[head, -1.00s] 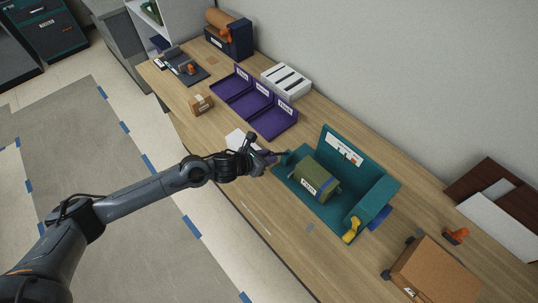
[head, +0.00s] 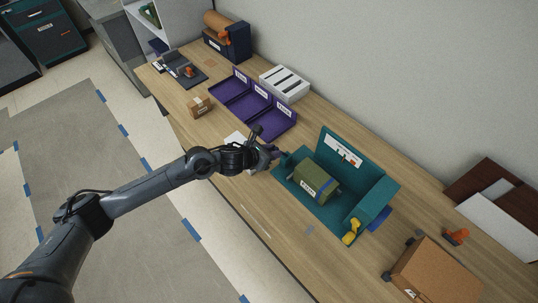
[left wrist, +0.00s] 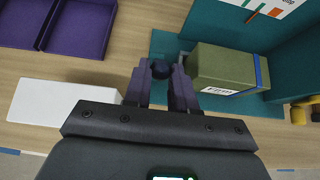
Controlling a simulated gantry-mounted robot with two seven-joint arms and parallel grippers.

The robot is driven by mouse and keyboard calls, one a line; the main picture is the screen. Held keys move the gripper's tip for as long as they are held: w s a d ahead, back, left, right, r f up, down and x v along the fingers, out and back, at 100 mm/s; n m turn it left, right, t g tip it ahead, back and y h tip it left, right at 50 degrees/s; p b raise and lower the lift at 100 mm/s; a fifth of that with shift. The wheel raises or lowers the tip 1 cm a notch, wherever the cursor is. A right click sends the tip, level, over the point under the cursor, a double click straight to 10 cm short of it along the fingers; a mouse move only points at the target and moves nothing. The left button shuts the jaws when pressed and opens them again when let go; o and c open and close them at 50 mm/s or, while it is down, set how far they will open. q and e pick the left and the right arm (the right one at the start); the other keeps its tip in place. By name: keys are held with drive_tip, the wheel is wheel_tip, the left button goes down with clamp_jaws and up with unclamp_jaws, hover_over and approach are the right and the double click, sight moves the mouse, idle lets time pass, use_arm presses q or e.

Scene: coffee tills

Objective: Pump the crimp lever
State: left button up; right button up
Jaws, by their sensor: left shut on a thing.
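The teal crimp station (head: 345,208) stands on the bench, with an upright labelled back panel. It also shows in the left wrist view (left wrist: 165,45). An olive-green box (head: 311,182) with a blue strap lies in it; the wrist view shows the box (left wrist: 220,67) right of my fingers. My left gripper (head: 276,152) is at the station's left end. In the wrist view my left gripper (left wrist: 161,82) is shut on a dark round knob (left wrist: 160,68), apparently the crimp lever's. The lever's shaft is mostly hidden. My right gripper is out of view.
Purple trays (head: 265,118) and a small cardboard box (head: 200,105) stand left of the station. A yellow object (head: 351,232) sits at its front right corner. A larger brown box (head: 435,270) stands farther right. A white sheet or block (left wrist: 62,103) lies beside my gripper.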

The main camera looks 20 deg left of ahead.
use_arm(q)
drive_tip(key=shift+w+d+r, duration=0.15)
drive_tip(key=shift+w+r, duration=0.1)
drive_tip(key=shift+r, duration=0.1)
drive_tip(key=shift+w+d+r+b, duration=0.2)
drive_tip(key=shift+w+d+b, duration=0.05)
drive_tip(key=shift+w, duration=0.4)
drive_tip(key=shift+w+d+r+b, duration=0.2)
drive_tip(key=shift+w+d+b, duration=0.05)
drive_tip(key=shift+w, duration=0.4)
drive_tip(key=shift+w+d+r, duration=0.15)
drive_tip(key=shift+w+r, duration=0.05)
drive_tip(key=shift+w, duration=0.2)
drive_tip(key=shift+w+d+b, duration=0.15)
drive_tip(key=shift+w+b, duration=0.15)
drive_tip(key=shift+b, duration=0.15)
drive_tip(key=shift+w+d+r, duration=0.1)
drive_tip(key=shift+w+d, duration=0.05)
drive_tip(key=shift+w, duration=0.15)
drive_tip(key=o, duration=0.9)
